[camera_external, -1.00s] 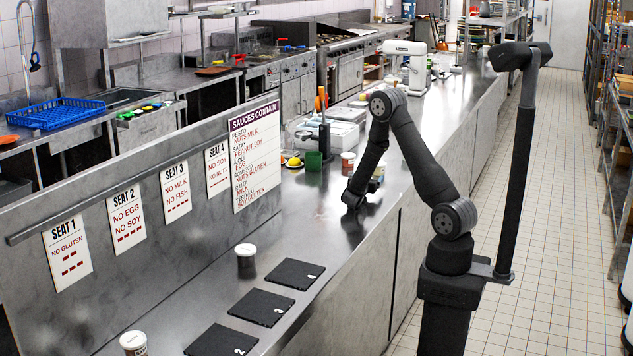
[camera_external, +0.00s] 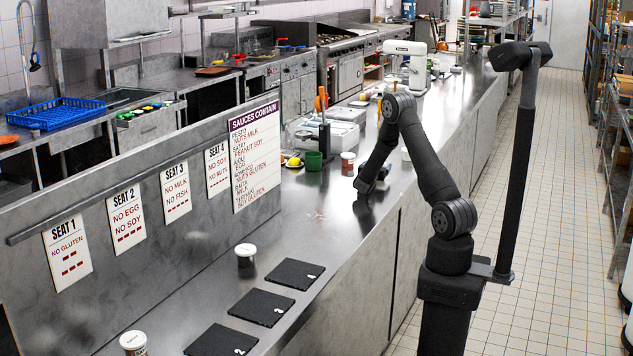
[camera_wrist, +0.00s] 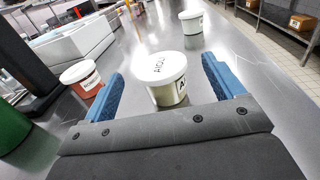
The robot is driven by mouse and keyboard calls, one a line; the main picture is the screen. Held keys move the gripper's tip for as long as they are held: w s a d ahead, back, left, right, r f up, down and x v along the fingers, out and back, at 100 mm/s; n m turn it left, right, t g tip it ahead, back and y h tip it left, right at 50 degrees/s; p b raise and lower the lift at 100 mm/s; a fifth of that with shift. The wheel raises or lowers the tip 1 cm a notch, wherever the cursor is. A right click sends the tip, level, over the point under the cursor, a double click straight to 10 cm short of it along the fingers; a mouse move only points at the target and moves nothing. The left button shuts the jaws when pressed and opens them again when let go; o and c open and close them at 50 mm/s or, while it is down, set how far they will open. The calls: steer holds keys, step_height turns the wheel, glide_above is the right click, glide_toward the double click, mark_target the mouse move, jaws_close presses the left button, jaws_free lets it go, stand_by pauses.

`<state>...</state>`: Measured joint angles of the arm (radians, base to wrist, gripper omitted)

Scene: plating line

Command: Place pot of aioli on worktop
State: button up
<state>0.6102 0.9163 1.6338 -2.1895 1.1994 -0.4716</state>
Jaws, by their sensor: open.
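The pot of aioli (camera_wrist: 170,92), a pale pot with a white lid lettered AIOLI, stands upright in the middle of the wrist view. My gripper (camera_wrist: 162,72) is open, its blue fingers to either side of the pot, with gaps visible. Nothing is gripped. In the external view my gripper (camera_external: 370,184) is low over the steel worktop (camera_external: 318,222), and my arm hides most or all of the aioli pot there.
A red-brown pot (camera_wrist: 82,78) stands to the left of the aioli, and another white-lidded pot (camera_wrist: 192,28) stands behind it. A green container (camera_external: 313,160) is near white bins (camera_external: 340,135). Black numbered mats (camera_external: 258,308) and two pots (camera_external: 245,256) lie nearer the camera.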

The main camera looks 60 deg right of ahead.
steer(key=d, duration=0.3)
steer(key=shift+w+d, duration=0.1)
steer(key=shift+w, duration=0.05)
steer(key=shift+c, duration=0.5)
steer(key=c, duration=1.1)
step_height(320, 180, up, 5)
steer(key=shift+f, duration=0.15)
steer(key=s+d+r, duration=0.2)
steer(key=s+r, duration=0.4)
steer(key=s, duration=0.5)
steer(key=shift+s+r, duration=0.2)
steer(key=shift+s, duration=0.05)
